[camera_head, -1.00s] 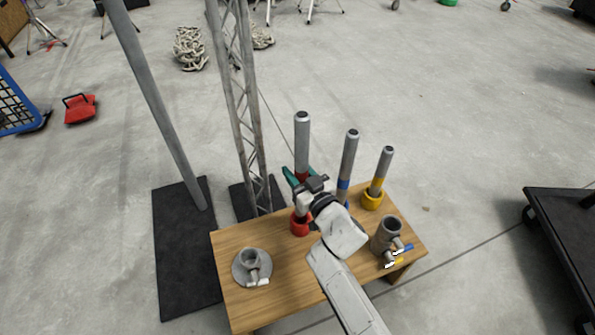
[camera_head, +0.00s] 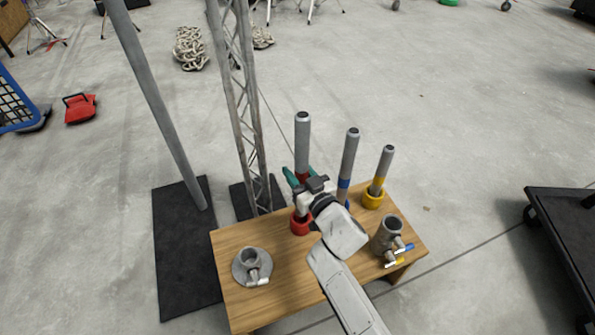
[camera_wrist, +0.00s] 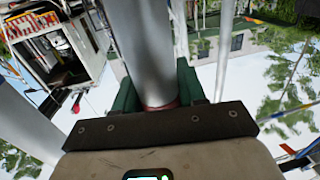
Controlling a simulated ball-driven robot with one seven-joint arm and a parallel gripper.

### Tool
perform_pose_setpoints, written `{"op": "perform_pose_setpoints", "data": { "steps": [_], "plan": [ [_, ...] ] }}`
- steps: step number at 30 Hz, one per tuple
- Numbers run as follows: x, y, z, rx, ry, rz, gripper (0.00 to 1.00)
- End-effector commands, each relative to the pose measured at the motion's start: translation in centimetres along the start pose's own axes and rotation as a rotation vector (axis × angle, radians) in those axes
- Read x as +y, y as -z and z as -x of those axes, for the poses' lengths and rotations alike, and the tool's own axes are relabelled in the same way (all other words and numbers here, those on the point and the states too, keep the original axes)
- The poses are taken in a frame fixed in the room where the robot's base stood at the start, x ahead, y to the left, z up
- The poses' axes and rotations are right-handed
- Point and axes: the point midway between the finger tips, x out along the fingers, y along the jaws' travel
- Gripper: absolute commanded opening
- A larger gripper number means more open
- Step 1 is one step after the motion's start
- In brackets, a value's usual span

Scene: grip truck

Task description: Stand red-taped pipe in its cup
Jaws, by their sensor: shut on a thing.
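The red-taped pipe (camera_head: 303,143) is a grey tube with a red band, upright in the head view. My gripper (camera_head: 302,181) is shut on it near the red tape, its green fingers on either side. In the wrist view the pipe (camera_wrist: 148,50) rises between the green fingers, with the red tape (camera_wrist: 160,105) low between them. The red cup (camera_head: 300,227) stands on the wooden table directly below the pipe. My gripper partly hides the pipe's lower end, so I cannot tell whether it rests on the cup's floor.
A blue-taped pipe (camera_head: 348,158) and a yellow-taped pipe (camera_head: 382,170) in a yellow cup (camera_head: 372,201) stand close on the right. Grey clamp fittings stand on the wooden table (camera_head: 285,280) at left (camera_head: 250,258) and right (camera_head: 385,235). A lattice truss (camera_head: 245,120) rises behind.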

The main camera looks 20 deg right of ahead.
Motion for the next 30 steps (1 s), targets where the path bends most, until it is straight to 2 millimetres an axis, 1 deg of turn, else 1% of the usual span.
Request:
{"op": "perform_pose_setpoints", "data": {
  "steps": [30],
  "plan": [
    [0.0, -2.7, 0.0, 0.002, 0.000, 0.000, 0.00]
  ]
}}
